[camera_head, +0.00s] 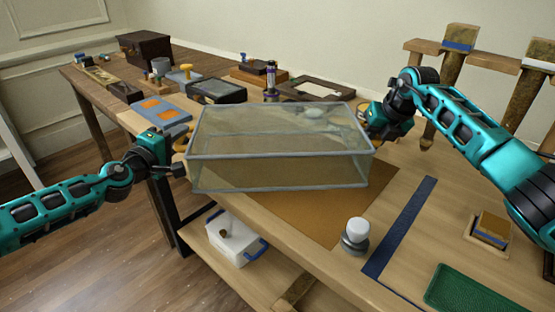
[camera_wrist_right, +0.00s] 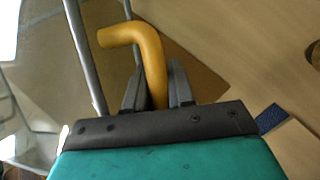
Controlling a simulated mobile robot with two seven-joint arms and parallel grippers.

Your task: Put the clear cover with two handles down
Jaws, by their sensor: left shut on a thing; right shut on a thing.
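The clear cover (camera_head: 279,160) is a see-through box with grey edges, in the middle of the head view. It is over the tan mat (camera_head: 340,215) on the table; I cannot tell whether its lower rim touches. My left gripper (camera_head: 181,167) is at the cover's left end, shut on the handle there, which is mostly hidden. My right gripper (camera_head: 377,118) is at the cover's right end. In the right wrist view, the right gripper (camera_wrist_right: 158,88) is shut on a yellow bent handle (camera_wrist_right: 148,52), beside the cover's grey edge (camera_wrist_right: 86,55).
A white-topped knob weight (camera_head: 355,236) stands in front of the cover, near a blue strip (camera_head: 400,228). A green tray (camera_head: 468,290) and a small wooden block (camera_head: 491,228) lie at the right. Several boxes and tools, including a dark case (camera_head: 217,91), stand behind.

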